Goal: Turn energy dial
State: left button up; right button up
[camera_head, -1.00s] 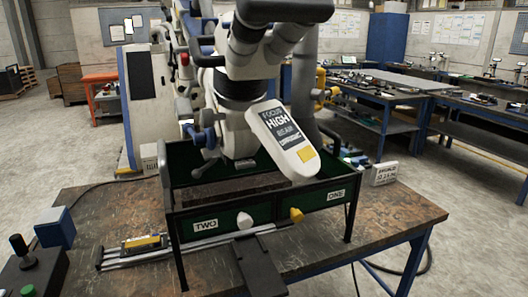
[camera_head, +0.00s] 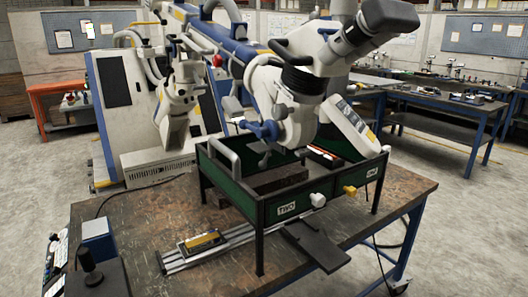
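No dial that I can read as an energy dial shows. A white and blue microscope arm (camera_head: 222,45) reaches over a table to a white microscope head (camera_head: 292,103). A dark blue knob (camera_head: 266,129) sits on the head's left side. A white slanted panel (camera_head: 345,120) hangs at its right, its text unreadable now. Below is a green open-topped frame (camera_head: 237,193) with a white knob (camera_head: 318,200) by the label TWO and a yellow knob (camera_head: 350,190) near a second label. I make out neither gripper.
The brown worktable (camera_head: 150,222) carries a rail with a yellow-marked block (camera_head: 202,242), a dark flat plate (camera_head: 315,246) and a blue box (camera_head: 97,238). A black joystick (camera_head: 86,262) is at the lower left. Workbenches (camera_head: 440,108) stand at the back right.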

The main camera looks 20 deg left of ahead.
aim_at(54, 238)
jog(key=k+j+z, duration=0.1)
jog(key=k+j, duration=0.15)
jog(key=j, duration=0.25)
jog(key=k+j, duration=0.3)
jog(key=j, duration=0.15)
jog(key=k+j+z, duration=0.15)
jog(key=k+j, duration=0.15)
jog(key=j, duration=0.2)
jog(key=j+z, duration=0.1)
jog(key=j, duration=0.6)
jog(key=k+j+z, duration=0.1)
jog(key=j, duration=0.6)
jog(key=i+j, duration=0.1)
jog(key=j, duration=0.6)
jog(key=i+j+z, duration=0.1)
jog(key=j, duration=0.55)
jog(key=i+j, duration=0.15)
jog(key=j, duration=0.55)
jog(key=z, duration=0.05)
